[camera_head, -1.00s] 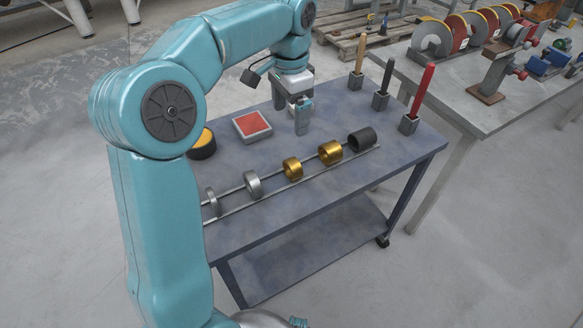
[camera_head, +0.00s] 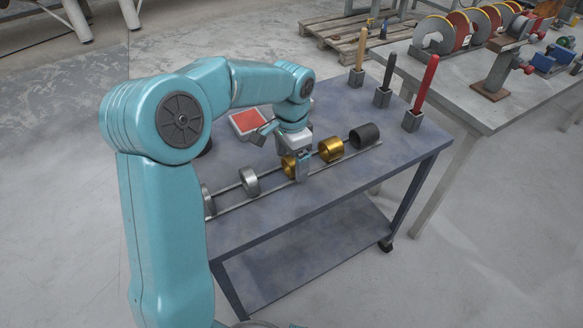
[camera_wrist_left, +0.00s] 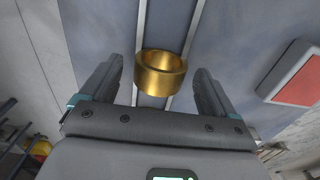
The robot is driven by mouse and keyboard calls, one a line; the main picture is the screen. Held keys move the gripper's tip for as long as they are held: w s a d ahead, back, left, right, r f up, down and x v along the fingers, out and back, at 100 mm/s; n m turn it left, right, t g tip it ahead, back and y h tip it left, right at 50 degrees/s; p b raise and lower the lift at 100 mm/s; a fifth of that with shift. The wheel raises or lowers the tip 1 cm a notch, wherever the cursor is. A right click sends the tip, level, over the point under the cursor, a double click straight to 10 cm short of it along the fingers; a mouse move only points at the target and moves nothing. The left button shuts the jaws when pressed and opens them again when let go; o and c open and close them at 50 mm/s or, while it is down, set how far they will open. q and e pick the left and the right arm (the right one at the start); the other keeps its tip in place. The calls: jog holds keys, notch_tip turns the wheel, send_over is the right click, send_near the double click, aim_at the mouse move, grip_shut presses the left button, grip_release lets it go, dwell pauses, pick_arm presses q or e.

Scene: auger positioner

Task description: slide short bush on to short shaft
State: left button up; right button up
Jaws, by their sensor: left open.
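My left gripper (camera_head: 302,172) is open, pointing down over the rail rack on the blue-grey table. The smaller gold bush (camera_head: 288,164) lies at it, partly hidden behind the fingers. In the left wrist view this gold bush (camera_wrist_left: 161,75) sits across two rails between the open fingers (camera_wrist_left: 158,82), with a gap on each side. A larger gold bush (camera_head: 331,150), a black bush (camera_head: 364,135) and two silver rings (camera_head: 249,182) lie along the same rails. No label shows which is the short bush, and I cannot pick out the short shaft. My right gripper is not in view.
Three upright handles, wooden (camera_head: 360,50), black (camera_head: 387,75) and red (camera_head: 426,85), stand in blocks along the table's far right edge. A red-topped pad (camera_head: 250,121) lies behind my gripper. A second table (camera_head: 487,119) at right carries discs (camera_head: 436,35) and clamp-like stands.

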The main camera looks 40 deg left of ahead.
pick_arm(q)
jog(key=c, duration=1.4)
jog(key=shift+o, duration=0.2)
jog(key=shift+r, duration=0.1)
